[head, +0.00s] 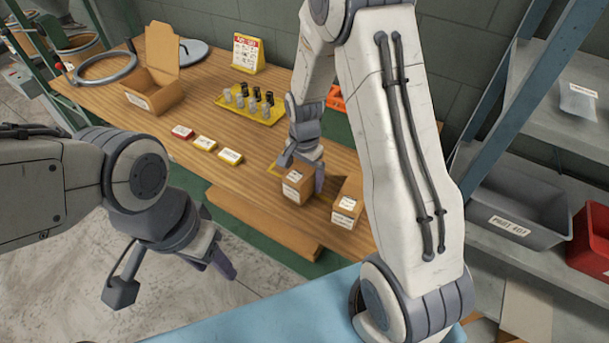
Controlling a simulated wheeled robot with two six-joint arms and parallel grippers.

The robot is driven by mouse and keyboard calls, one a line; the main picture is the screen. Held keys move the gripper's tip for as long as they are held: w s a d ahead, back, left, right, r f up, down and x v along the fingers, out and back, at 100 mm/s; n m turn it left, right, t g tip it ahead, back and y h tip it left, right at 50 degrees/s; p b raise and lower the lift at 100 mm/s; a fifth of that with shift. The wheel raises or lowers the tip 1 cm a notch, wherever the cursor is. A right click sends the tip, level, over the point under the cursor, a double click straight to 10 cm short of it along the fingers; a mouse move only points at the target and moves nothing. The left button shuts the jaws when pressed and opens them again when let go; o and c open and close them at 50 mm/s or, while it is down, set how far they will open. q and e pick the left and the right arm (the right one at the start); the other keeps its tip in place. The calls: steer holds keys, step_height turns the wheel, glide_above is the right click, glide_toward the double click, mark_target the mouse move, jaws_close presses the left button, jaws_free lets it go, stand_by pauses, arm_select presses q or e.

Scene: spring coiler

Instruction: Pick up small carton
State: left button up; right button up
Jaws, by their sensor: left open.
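Two small brown cartons with white labels stand near the front edge of the wooden bench: a left carton (296,188) and a right carton (347,207). My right gripper (303,167) reaches down at the left carton, with its fingers apart on either side of the carton's upper part. I cannot tell whether they touch it. My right arm hides part of the bench behind the right carton. My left gripper (222,266) is open and empty, hanging low in front of the bench, over the floor.
The wooden bench (190,150) holds an open carton (155,95), a yellow tray (262,116) of small cylinders, a sign (248,53) and several small labelled blocks. A shelf at right holds a grey bin (520,210) and a red bin (592,240). A blue surface (270,320) lies in front.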

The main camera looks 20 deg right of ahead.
steer(key=shift+f, duration=0.8)
jaws_close()
steer(key=shift+r, duration=0.1)
